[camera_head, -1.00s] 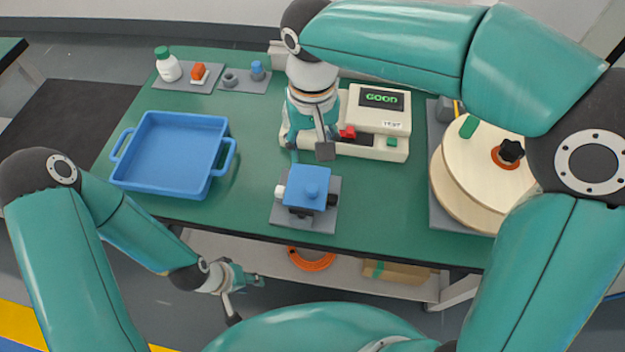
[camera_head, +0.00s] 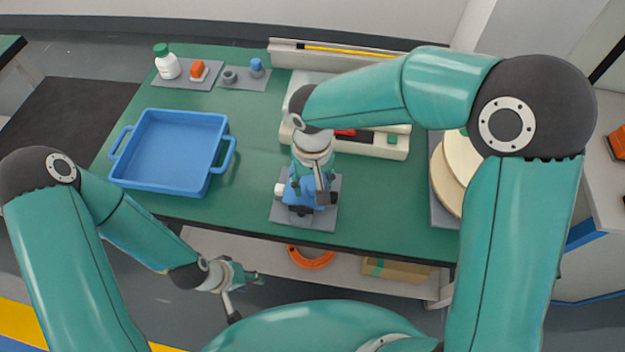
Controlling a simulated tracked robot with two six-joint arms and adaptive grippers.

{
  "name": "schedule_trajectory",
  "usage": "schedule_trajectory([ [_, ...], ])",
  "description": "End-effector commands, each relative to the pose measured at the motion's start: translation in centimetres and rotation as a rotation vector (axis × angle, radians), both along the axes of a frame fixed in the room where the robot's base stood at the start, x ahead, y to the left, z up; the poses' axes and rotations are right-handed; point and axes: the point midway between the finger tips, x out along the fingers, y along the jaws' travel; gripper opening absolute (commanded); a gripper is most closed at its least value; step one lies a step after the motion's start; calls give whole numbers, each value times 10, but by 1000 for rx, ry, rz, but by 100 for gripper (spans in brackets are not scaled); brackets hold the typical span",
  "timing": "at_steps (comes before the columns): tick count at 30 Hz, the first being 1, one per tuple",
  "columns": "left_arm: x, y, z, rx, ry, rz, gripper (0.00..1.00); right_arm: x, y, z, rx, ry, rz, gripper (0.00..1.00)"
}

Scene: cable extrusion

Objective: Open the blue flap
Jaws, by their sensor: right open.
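The small blue-topped device (camera_head: 294,199) sits on a grey plate (camera_head: 279,216) near the front edge of the green table. Its blue flap is mostly hidden under my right gripper (camera_head: 308,186), so I cannot tell how far the flap is raised. My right gripper is open and points down right over the device, with its fingers at the blue part. Whether they touch it cannot be told. My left gripper (camera_head: 248,292) is in front of the table, below its top, with fingers spread and empty.
A blue tray (camera_head: 168,190) stands on the left of the table. A tester with red and green buttons (camera_head: 390,148) is behind the device, partly covered by my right arm. A wooden reel (camera_head: 447,178) is at the right. Small fixtures (camera_head: 205,82) stand at the back left.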

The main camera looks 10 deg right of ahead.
Motion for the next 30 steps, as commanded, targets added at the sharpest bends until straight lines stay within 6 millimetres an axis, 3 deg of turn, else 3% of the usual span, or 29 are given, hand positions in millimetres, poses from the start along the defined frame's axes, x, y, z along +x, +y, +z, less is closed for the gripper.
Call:
schedule_trajectory([
  [3, 0, 0, 0, 0, 0, 0, 40, 0, 0, 0, 0, 0, 0, 54],
  [13, 0, 0, 0, 0, 0, 0, 40, 0, 0, 0, 0, 0, 1, 0],
  [23, 0, 0, 2, 0, 0, 0, 40, 0, 0, 2, 1, 4, 1, 0],
  [30, 0, 0, 21, 0, 0, 0, 40, 3, -1, 10, 18, 62, -1, 0],
])
